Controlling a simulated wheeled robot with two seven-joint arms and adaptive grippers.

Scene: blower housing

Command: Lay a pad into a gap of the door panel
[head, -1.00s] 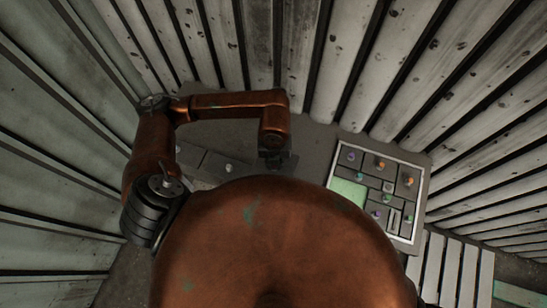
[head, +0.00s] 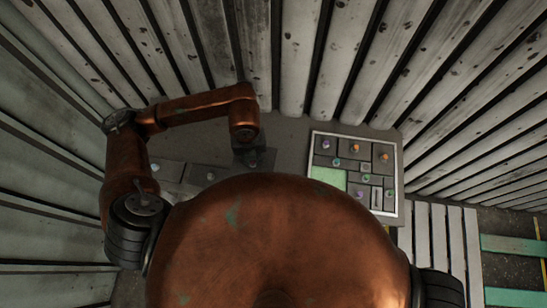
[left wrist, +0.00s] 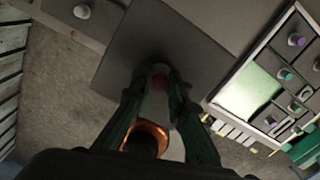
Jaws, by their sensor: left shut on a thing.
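The door panel (head: 398,200) is a pale-framed board at the right of the head view. It holds several dark pads with coloured knobs. A light green gap (head: 328,177) lies open at its left side; it also shows in the left wrist view (left wrist: 248,97). My left gripper (head: 248,156) is left of the panel. In the left wrist view its green fingers (left wrist: 160,82) are shut on the knob of a square dark grey pad (left wrist: 145,45). The pad's height above the table cannot be told.
Other grey pads with pale knobs (head: 212,170) lie left of my left gripper; one knob shows in the left wrist view (left wrist: 82,11). Grey table surface (head: 285,140) is clear between gripper and panel. Ribbed walls (head: 350,50) stand behind. A slatted pallet (head: 440,240) lies lower right.

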